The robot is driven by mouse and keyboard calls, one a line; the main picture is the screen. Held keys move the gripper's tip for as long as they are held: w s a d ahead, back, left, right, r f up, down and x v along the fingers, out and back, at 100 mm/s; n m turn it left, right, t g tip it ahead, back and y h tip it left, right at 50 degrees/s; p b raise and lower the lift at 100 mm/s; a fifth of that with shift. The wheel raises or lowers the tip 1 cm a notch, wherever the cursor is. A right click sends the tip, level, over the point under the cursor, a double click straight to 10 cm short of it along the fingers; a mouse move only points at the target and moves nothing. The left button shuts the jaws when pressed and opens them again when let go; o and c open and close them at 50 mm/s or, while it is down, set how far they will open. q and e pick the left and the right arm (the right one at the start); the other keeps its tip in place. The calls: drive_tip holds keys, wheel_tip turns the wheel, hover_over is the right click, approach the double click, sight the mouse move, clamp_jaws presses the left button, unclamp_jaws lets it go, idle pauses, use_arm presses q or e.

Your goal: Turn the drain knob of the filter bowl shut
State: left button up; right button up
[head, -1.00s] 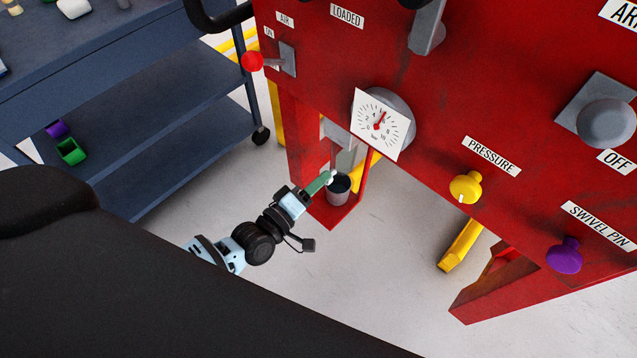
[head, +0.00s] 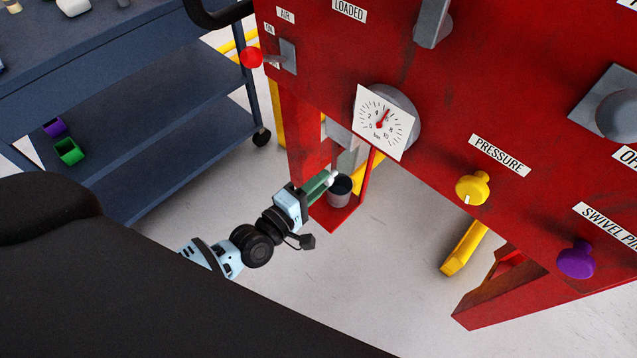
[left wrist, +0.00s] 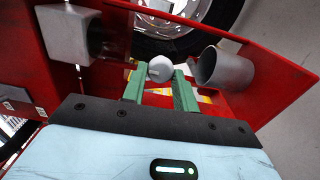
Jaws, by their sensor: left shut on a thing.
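The drain knob (left wrist: 161,69) is a small whitish round knob in the left wrist view. The two green fingers of my left gripper (left wrist: 160,88) are shut on it, one on each side. In the head view my left gripper (head: 321,184) reaches under the red machine from the left, and the knob (head: 332,178) shows as a small white spot at its fingertips. The filter bowl (head: 346,160) is a pale grey shape above the knob, partly hidden by the gauge and a red post. My right gripper is not in view.
A grey cup (head: 340,191) stands on a red ledge right beside the fingertips; it also shows in the left wrist view (left wrist: 222,68). A pressure gauge (head: 385,123) hangs above. A blue cart (head: 190,135) stands at the left. Open floor lies below the gripper.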

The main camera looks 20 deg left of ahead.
use_arm(q)
drive_tip(key=o, duration=1)
drive_tip(key=shift+c, duration=0.2)
drive_tip(key=v, duration=0.8)
